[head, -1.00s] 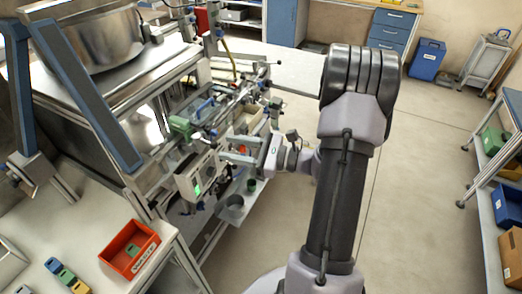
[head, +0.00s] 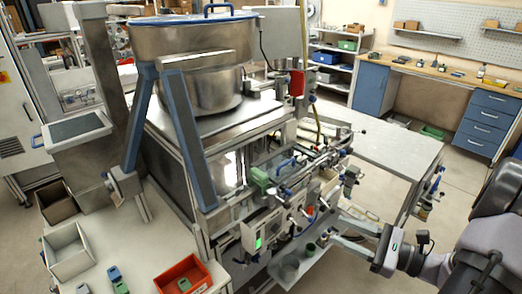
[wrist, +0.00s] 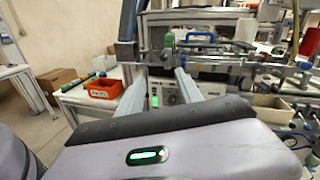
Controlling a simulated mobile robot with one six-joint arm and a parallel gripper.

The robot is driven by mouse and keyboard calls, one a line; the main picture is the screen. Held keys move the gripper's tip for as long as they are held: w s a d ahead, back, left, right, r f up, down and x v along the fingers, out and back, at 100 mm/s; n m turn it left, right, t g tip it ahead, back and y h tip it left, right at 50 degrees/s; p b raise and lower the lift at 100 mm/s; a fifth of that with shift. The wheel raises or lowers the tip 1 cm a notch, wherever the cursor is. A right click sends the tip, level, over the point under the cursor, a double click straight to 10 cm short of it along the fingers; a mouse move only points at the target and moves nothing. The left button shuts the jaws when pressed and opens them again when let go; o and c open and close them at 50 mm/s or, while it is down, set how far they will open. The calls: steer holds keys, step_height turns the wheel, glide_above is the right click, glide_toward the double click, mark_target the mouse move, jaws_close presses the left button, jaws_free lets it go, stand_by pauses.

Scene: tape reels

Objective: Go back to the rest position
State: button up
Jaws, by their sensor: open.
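My gripper (head: 336,228) is at the lower right in the head view, reaching left toward the side of the machine (head: 180,150). Its two pale fingers are apart and nothing shows between them. In the wrist view, my gripper (wrist: 158,78) also shows open and empty, facing the machine's front with the control box and its green-lit display (wrist: 155,100). In the head view the control box (head: 262,238) stands left of the fingertips. Whether the fingers touch anything is hard to tell. Much of my arm is cut off at the right edge.
A red bin (head: 183,275) and a grey bin (head: 68,252) stand on the front-left table. A pale table (head: 395,150) lies behind my gripper. Blue drawers (head: 490,122) stand at the back right.

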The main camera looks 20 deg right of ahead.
steer(key=a+n+g+b, duration=0.4)
steer(key=a+n+g, duration=0.7)
steer(key=a, duration=0.8)
steer(key=s+a+r+n+t+h+b, duration=0.2)
steer(key=s+a+n+h+b, duration=0.2)
steer(key=s+a+n+h, duration=0.3)
steer(key=a+n+h, duration=0.1)
steer(key=a+n, duration=0.1)
steer(key=n, duration=0.2)
steer(key=shift+s+n, duration=0.3)
steer(key=shift+o, duration=0.5)
steer(key=shift+d, duration=0.1)
